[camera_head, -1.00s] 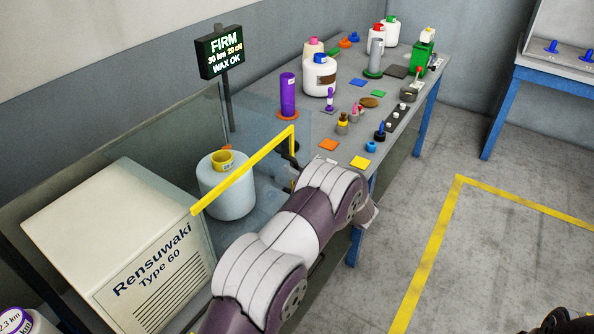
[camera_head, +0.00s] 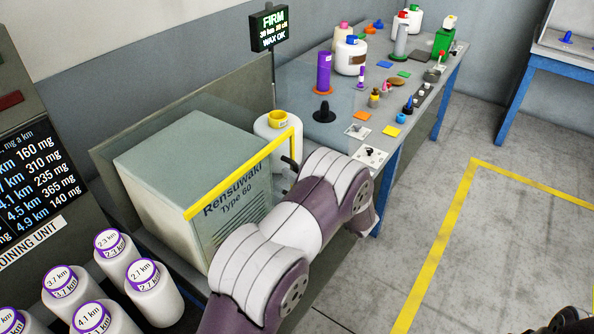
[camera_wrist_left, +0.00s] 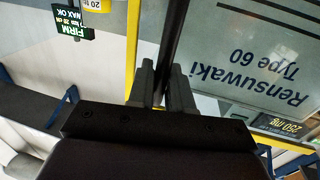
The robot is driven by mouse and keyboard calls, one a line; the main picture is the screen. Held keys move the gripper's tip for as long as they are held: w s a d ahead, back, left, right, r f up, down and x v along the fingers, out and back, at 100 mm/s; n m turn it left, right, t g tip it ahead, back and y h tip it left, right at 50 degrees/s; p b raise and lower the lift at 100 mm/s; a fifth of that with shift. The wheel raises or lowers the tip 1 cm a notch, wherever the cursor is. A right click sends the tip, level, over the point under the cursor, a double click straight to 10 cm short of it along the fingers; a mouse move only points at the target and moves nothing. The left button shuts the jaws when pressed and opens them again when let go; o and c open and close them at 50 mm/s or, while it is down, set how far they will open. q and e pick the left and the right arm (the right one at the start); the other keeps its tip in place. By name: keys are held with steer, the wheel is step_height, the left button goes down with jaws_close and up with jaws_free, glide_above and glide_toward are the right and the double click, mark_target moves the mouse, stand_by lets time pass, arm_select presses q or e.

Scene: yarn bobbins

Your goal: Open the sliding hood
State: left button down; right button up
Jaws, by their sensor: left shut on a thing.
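The sliding hood is a clear cover with a yellow front edge (camera_head: 240,175). In the left wrist view the yellow edge (camera_wrist_left: 132,45) runs just left of a dark handle bar (camera_wrist_left: 175,35). My left gripper (camera_wrist_left: 163,82) is shut on that bar, whose upper part sticks out past the fingers. In the head view my left arm hides most of the gripper. A dark part at the bottom right corner of the head view looks like my right gripper (camera_head: 572,322); its jaws cannot be made out.
A white bobbin with a yellow core (camera_head: 278,135) stands beside the box. A black cone (camera_head: 323,113) stands in the open on the table. Several labelled bobbins (camera_head: 152,290) stand at lower left. Small items fill the table behind. The floor (camera_head: 500,240) at right is clear.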

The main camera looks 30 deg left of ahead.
arm_select(q)
steer(key=shift+s, duration=0.3)
steer(key=c, duration=1.2)
jaws_free()
steer(key=shift+w, duration=0.1)
